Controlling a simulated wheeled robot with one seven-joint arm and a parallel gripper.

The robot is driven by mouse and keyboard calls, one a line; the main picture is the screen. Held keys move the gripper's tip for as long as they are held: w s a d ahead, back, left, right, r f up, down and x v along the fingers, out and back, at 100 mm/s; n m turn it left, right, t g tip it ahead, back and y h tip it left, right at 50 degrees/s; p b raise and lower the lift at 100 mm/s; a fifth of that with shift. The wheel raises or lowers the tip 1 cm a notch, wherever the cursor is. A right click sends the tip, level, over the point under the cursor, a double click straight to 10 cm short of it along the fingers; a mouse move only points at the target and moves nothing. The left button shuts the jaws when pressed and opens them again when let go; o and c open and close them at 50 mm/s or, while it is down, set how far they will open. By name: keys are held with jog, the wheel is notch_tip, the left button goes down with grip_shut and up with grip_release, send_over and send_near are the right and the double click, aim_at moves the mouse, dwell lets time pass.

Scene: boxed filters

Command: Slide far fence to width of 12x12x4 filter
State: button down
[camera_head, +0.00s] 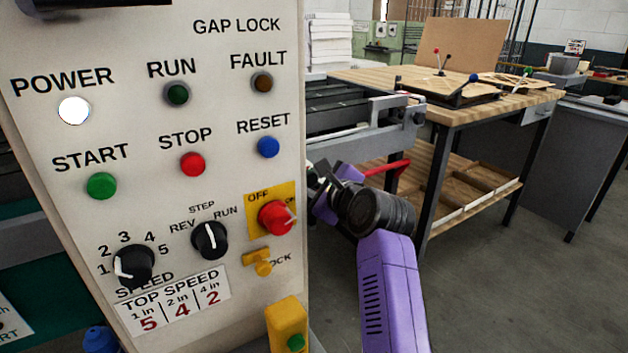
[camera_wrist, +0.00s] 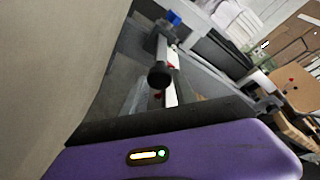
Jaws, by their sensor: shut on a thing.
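My gripper (camera_head: 320,182) is at the right edge of the control panel, partly hidden behind it, with my purple arm below. In the wrist view, a round black knob (camera_wrist: 160,75) on a grey bar (camera_wrist: 161,47) is straight ahead of my gripper's dark palm. My gripper appears shut on this knob; the fingertips are hard to make out. A grey rail with an end bracket (camera_head: 385,108) runs along the machine bed behind the panel. I cannot tell for sure which rail is the far fence. No boxed filter can be made out.
The control panel (camera_head: 215,125) with buttons and dials stands close on the left. A red handle (camera_head: 397,172) is just beyond my wrist. A wooden workbench (camera_head: 455,90) with a lower shelf stands behind at the right. Open floor (camera_head: 500,290) lies at the lower right.

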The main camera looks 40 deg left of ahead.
jog(key=s+d+p, duration=0.4)
jog(key=d+p, duration=0.4)
jog(key=d, duration=0.2)
jog(key=s+d+p, duration=0.4)
jog(key=d+p, duration=0.3)
jog(key=d, duration=0.3)
jog(key=shift+s+f+p, duration=0.2)
jog(key=shift+p, duration=0.15)
jog(key=c, duration=1)
grip_release()
jog(key=shift+d+r, duration=0.1)
jog(key=v, duration=0.7)
jog(key=shift+s+d, duration=0.2)
jog(key=shift+d, duration=0.15)
jog(key=shift+r, duration=0.1)
